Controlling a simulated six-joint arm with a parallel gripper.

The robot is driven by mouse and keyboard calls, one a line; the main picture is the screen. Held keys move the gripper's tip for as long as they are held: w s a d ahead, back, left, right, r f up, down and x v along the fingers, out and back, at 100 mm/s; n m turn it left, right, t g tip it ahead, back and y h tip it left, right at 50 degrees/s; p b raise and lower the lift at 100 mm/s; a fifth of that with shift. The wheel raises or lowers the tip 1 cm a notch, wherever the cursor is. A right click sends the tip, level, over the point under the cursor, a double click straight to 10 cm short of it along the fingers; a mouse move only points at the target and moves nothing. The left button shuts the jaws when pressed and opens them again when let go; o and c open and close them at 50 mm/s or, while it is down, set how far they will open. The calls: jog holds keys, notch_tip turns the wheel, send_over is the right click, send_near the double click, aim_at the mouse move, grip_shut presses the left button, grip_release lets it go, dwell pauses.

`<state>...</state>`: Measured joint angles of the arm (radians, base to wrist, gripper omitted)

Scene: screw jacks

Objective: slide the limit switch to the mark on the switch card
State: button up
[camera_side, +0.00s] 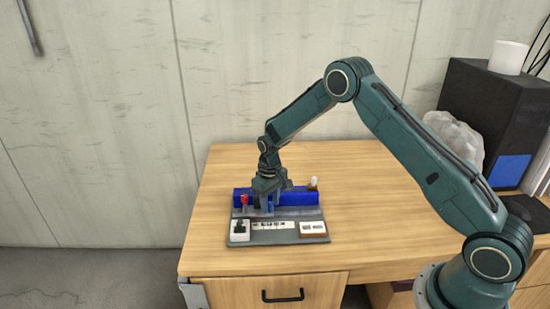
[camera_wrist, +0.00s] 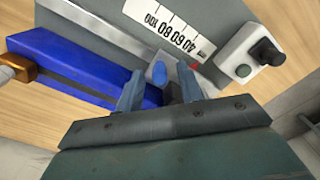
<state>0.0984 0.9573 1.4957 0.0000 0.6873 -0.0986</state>
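My gripper (camera_side: 268,206) points down over the front of a blue block on a grey panel. In the wrist view my gripper's fingers (camera_wrist: 160,84) stand apart, with gaps beside a small rounded blue peg (camera_wrist: 159,74) that shows between them. I cannot tell whether this peg is the limit switch. A white scale strip (camera_wrist: 177,34) reads 40, 60, 80, 100; it also shows in the side view (camera_side: 272,225). A small red spot (camera_wrist: 195,66) lies near its low end. A card with white fields (camera_side: 313,229), perhaps the switch card, is at the panel's right; its mark is too small to read.
The slotted blue block (camera_wrist: 80,64) has a brown end piece (camera_wrist: 22,69) with a white top. A red knob (camera_side: 244,199) stands at the block's left end. A white box with a black knob (camera_side: 240,231) sits front left. The table right of the panel is clear.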

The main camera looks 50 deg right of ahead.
grip_shut()
jog(key=shift+s+d, duration=2.85)
jog(key=shift+d, duration=0.05)
grip_release()
jog(key=shift+r, duration=0.1)
